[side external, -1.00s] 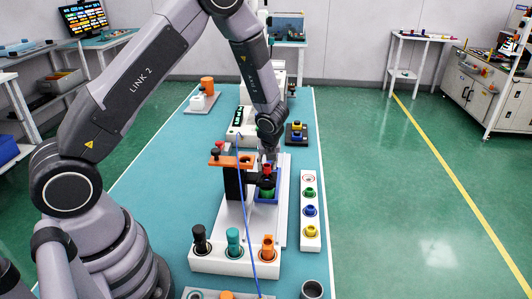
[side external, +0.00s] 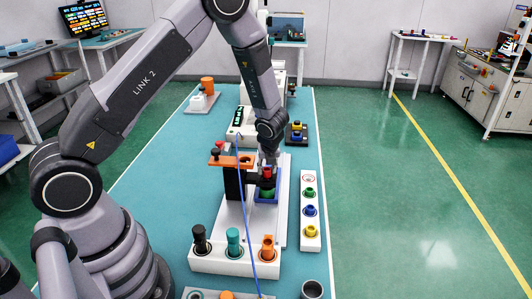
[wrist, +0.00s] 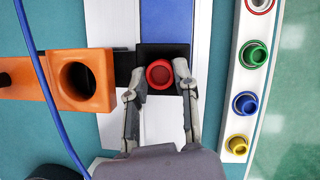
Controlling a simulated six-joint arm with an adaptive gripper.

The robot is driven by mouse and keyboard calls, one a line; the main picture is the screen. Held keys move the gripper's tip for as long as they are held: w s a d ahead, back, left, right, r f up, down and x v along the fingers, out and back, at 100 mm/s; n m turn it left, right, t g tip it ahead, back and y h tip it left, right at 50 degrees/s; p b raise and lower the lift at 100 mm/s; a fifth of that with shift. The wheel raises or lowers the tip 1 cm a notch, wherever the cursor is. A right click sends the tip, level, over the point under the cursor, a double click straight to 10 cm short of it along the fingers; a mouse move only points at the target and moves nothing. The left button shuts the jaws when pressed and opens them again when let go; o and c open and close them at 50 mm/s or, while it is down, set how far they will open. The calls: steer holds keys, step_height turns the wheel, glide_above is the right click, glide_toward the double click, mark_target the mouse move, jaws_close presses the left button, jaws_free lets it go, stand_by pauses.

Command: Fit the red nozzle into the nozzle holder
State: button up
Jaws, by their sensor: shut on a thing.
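The red nozzle (side external: 267,170) is round with a dark red centre in the wrist view (wrist: 159,74). My gripper (side external: 268,161) points down from above, and in the wrist view its two fingertips (wrist: 157,80) are shut on the nozzle from either side. The black bracket (side external: 254,179), which looks like the nozzle holder, reaches right from a dark post. Its square end (wrist: 146,52) shows directly beneath the nozzle in the wrist view. The nozzle lines up with it, but whether it is seated in the opening cannot be told.
An orange plate with a hole (wrist: 98,78) stands left of the bracket. A blue tray (side external: 262,201) with a green part lies below. A white strip (side external: 310,238) to the right holds green, blue and yellow nozzles and a red-ringed empty place. A blue cable (side external: 243,210) hangs in front.

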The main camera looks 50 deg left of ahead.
steer(key=shift+f, duration=0.55)
stand_by(0.7)
steer(key=o, duration=0.8)
steer(key=shift+o, duration=0.6)
steer(key=shift+o, duration=1.1)
steer(key=shift+s, duration=0.1)
steer(key=shift+a+r, duration=0.1)
steer(key=shift+r, duration=1.35)
steer(key=shift+c, duration=0.5)
steer(key=shift+o, duration=0.7)
steer(key=shift+r, duration=2.05)
